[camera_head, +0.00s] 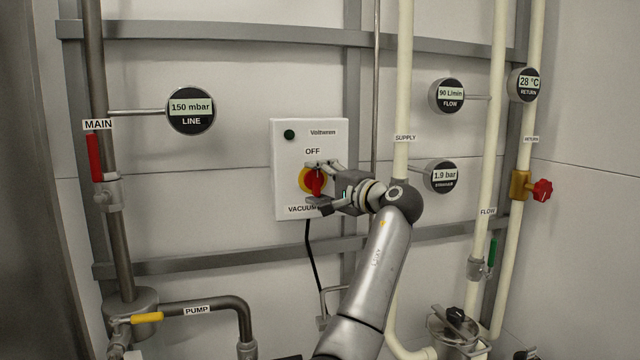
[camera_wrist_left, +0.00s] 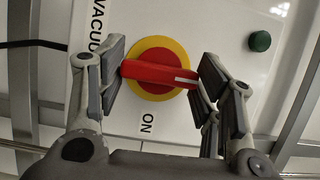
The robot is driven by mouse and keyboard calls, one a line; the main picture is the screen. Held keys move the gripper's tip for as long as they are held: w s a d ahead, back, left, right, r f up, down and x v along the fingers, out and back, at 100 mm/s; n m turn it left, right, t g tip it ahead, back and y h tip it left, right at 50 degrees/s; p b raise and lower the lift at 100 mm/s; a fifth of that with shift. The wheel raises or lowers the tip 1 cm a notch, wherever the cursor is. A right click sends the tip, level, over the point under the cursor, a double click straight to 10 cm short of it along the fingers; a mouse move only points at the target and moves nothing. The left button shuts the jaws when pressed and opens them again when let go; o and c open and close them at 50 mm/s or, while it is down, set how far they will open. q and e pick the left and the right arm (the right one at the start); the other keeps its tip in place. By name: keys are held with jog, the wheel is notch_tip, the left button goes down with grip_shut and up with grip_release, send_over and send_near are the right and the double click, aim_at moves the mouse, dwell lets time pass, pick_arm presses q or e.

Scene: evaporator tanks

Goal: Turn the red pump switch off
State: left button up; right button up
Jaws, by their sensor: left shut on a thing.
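The red pump switch (camera_head: 313,181) is a rotary handle on a yellow ring, on a white control box (camera_head: 290,150) on the wall. My left gripper (camera_head: 321,184) is at the switch, one finger above and one below it. In the left wrist view the fingers are closed on the two ends of the red handle (camera_wrist_left: 160,75). The handle's white mark is at its right end there, the side of the green lamp (camera_wrist_left: 260,41), which is upward in the head view, toward the OFF label (camera_head: 312,152). The ON label (camera_wrist_left: 147,123) shows at the handle's side. My right gripper is not in view.
A grey rail (camera_head: 230,256) and a black cable (camera_head: 312,255) run below the box. The supply pipe (camera_head: 404,80) and a pressure gauge (camera_head: 441,177) stand to the right. A red MAIN valve handle (camera_head: 94,157) is at the far left.

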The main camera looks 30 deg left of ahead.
pick_arm(q)
jog(key=o, duration=1)
jog(key=v, duration=1.2)
